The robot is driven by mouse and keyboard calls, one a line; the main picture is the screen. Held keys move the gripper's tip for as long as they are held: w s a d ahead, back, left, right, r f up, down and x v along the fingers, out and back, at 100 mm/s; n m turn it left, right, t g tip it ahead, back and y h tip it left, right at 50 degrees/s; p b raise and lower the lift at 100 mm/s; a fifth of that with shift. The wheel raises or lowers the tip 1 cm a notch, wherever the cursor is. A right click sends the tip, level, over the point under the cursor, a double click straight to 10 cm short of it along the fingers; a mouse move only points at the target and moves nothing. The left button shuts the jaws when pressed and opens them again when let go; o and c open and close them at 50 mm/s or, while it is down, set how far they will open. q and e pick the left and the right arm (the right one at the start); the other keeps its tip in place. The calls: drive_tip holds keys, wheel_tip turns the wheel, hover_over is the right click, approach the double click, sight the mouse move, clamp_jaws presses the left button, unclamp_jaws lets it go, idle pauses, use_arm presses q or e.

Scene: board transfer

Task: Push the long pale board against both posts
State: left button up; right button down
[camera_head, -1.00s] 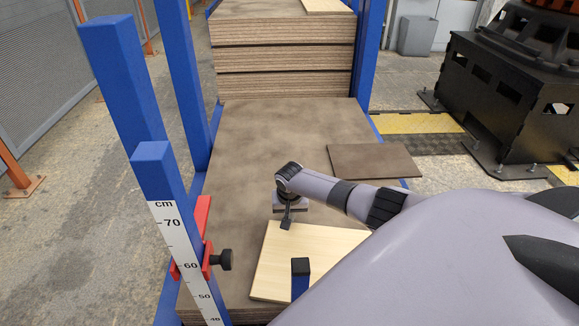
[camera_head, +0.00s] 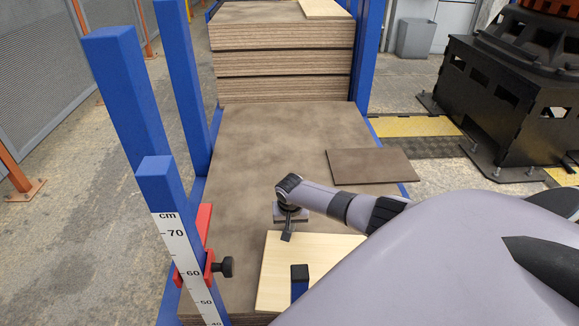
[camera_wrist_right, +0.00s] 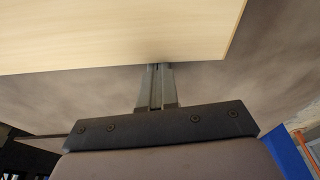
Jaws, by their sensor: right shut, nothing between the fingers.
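The long pale board (camera_head: 325,247) lies on the brown panel surface, partly hidden by my right arm. A short blue post with a black top (camera_head: 300,284) stands in front of part of it. I cannot tell whether they touch. A blue post with a cm scale (camera_head: 160,180) stands to the left, apart from the board. My right gripper (camera_head: 287,236) is shut and empty, pointing down at the board's far edge. In the right wrist view the shut fingers (camera_wrist_right: 156,68) meet the edge of the pale board (camera_wrist_right: 120,30); contact looks likely. My left gripper is out of view.
A dark brown board (camera_head: 370,165) lies on the panel surface (camera_head: 250,140) to the right. A stack of panels (camera_head: 282,60) stands behind. A red clamp with a black knob (camera_head: 226,266) sits by the scale post. A black machine base (camera_head: 510,100) stands right.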

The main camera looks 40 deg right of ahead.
drive_tip(key=shift+w+d+b, duration=0.65)
drive_tip(key=shift+w+b, duration=0.25)
drive_tip(key=shift+r, duration=0.15)
drive_tip(key=shift+r+p, duration=0.55)
drive_tip(key=shift+p, duration=0.1)
drive_tip(key=shift+p+v, duration=0.9)
drive_tip(key=shift+p, duration=0.1)
wheel_tip(320, 180, up, 3)
drive_tip(key=p, duration=0.3)
drive_tip(key=shift+w+d+r, duration=0.15)
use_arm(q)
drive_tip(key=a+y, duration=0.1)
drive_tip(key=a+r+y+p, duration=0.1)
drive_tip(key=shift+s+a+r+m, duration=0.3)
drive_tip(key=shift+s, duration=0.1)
use_arm(e)
drive_tip(key=shift+r, duration=0.4)
